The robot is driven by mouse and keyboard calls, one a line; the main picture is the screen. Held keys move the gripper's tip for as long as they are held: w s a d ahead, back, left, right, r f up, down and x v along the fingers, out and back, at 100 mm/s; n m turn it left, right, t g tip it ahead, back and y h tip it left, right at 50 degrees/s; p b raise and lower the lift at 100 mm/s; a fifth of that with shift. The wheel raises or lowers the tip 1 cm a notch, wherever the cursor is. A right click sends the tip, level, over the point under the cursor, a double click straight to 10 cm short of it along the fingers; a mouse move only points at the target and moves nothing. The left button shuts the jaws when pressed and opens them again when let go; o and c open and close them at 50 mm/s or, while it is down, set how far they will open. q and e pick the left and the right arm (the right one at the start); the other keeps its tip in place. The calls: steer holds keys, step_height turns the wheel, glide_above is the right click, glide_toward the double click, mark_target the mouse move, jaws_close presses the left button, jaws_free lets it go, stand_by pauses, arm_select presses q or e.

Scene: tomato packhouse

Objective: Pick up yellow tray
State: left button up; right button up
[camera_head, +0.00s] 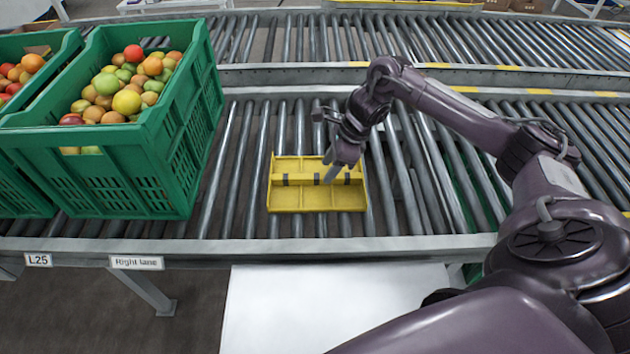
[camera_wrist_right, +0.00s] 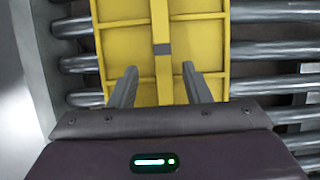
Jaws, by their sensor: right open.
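The yellow tray (camera_head: 316,200) lies on the metal roller conveyor in the head view. It has shallow compartments and a raised middle bar with dark bands. My right gripper (camera_head: 336,170) is over the right part of the tray's middle bar, fingers pointing down. In the right wrist view the yellow tray (camera_wrist_right: 196,58) fills the upper middle, and my open right gripper (camera_wrist_right: 160,84) has one finger on each side of the bar and its dark band. I cannot tell whether the fingers touch the tray. My left gripper is not in view.
A green crate (camera_head: 165,165) full of tomatoes stands on the rollers left of the tray, with another green crate (camera_head: 20,170) beyond it. The rollers (camera_head: 240,165) around the tray are clear. A white surface (camera_head: 320,305) lies below the conveyor's front rail (camera_head: 250,248).

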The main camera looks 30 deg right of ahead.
mark_target(318, 176)
steer(key=x, duration=0.4)
steer(key=shift+w+a, duration=0.4)
steer(key=shift+w, duration=0.05)
steer(key=shift+c, duration=0.3)
jaws_close()
